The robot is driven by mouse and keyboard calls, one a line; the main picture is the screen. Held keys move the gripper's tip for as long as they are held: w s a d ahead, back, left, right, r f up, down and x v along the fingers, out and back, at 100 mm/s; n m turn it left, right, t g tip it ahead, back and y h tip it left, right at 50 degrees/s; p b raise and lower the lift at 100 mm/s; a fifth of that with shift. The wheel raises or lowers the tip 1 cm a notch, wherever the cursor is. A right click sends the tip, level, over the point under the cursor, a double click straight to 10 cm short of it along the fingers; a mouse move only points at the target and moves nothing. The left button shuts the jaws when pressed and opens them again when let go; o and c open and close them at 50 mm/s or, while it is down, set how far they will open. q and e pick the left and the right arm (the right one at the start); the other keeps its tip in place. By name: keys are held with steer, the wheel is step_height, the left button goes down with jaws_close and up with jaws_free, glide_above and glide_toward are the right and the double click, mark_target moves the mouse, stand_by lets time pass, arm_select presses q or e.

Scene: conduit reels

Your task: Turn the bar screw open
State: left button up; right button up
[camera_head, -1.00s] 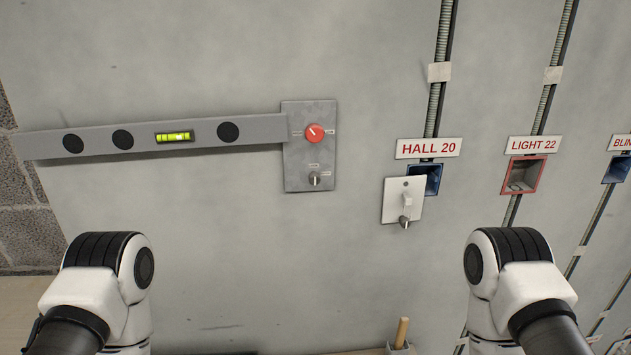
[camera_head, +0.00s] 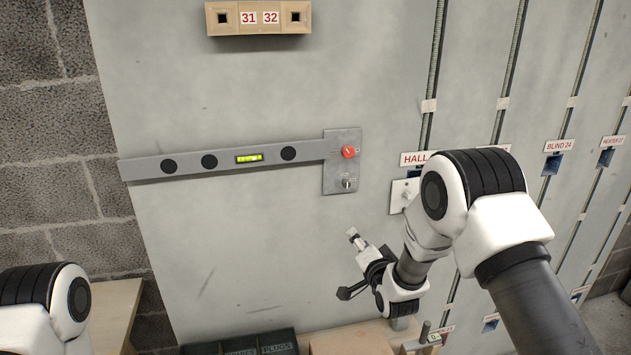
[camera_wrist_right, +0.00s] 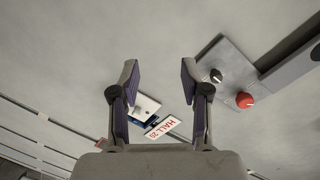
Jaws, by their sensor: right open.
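A grey bar with a green level vial (camera_head: 222,160) runs across the wall panel to a metal plate (camera_head: 336,167) at its right end. The plate carries a red knob (camera_head: 348,152) and, below it, a small dark-and-silver knob (camera_head: 347,183). I cannot tell which knob is the bar screw. My right gripper (camera_head: 349,264) is open and empty, below the plate and apart from it. In the right wrist view the red knob (camera_wrist_right: 244,100) and the small knob (camera_wrist_right: 216,75) show right of the open fingers (camera_wrist_right: 158,70). My left gripper is out of view.
A white switch plate (camera_head: 401,196) under the HALL label is partly hidden by my right arm. More labelled boxes and conduits fill the right side. A box marked 31 32 (camera_head: 259,18) hangs above. Dark bins (camera_head: 262,345) stand below. The wall under the bar is clear.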

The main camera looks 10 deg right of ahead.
steer(key=t+p, duration=0.2)
glide_toward(347, 186)
step_height(347, 186, up, 2)
steer(key=a, duration=0.2)
steer(key=shift+g, duration=0.3)
steer(key=w, duration=0.2)
steer(key=w+p, duration=0.1)
steer(key=w, duration=0.2)
steer(key=w+d+p, duration=0.1)
steer(key=w, duration=0.2)
steer(key=shift+w+f, duration=0.15)
steer(key=shift+f, duration=0.2)
steer(key=shift+w, duration=0.35)
steer(key=shift+w+d+f, duration=0.45)
steer(key=shift+d+f, duration=0.1)
steer(key=shift+c, duration=0.3)
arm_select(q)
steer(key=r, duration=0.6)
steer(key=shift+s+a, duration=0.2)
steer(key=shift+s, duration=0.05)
arm_select(e)
steer(key=shift+s+a+r, duration=0.15)
steer(key=shift+a, duration=0.05)
jaws_close()
